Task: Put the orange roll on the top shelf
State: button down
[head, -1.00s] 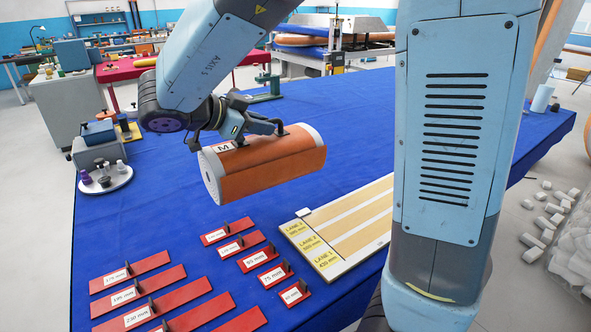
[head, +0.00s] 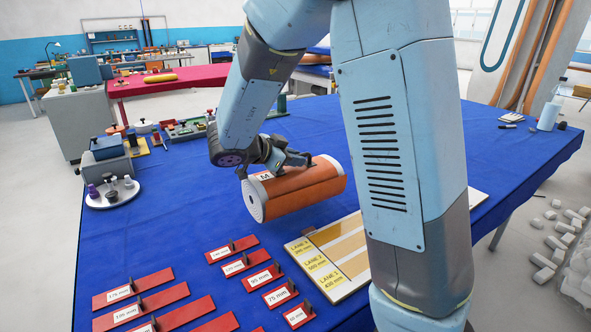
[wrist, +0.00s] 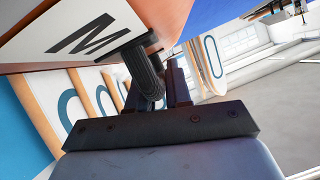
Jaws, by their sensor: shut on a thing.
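The orange roll (head: 305,190) has a pale end face and a white label marked M. In the head view it is held above the blue table, left of my upper arm. I cannot make out a top shelf for certain in these frames.
The blue table (head: 185,220) carries red size strips (head: 135,287) at front left and a lane board (head: 335,255) below the roll, partly hidden by my arm. A round tray with bottles (head: 113,192) stands at the left edge. White blocks (head: 550,245) lie on the floor at right.

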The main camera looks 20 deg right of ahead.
aim_at(294, 169)
jog(key=f, duration=0.3)
jog(key=shift+w+d+f, duration=0.15)
jog(key=shift+w+f, duration=0.05)
jog(key=shift+f, duration=0.1)
jog(key=c, duration=1.1)
grip_release()
jog(key=shift+o, duration=0.2)
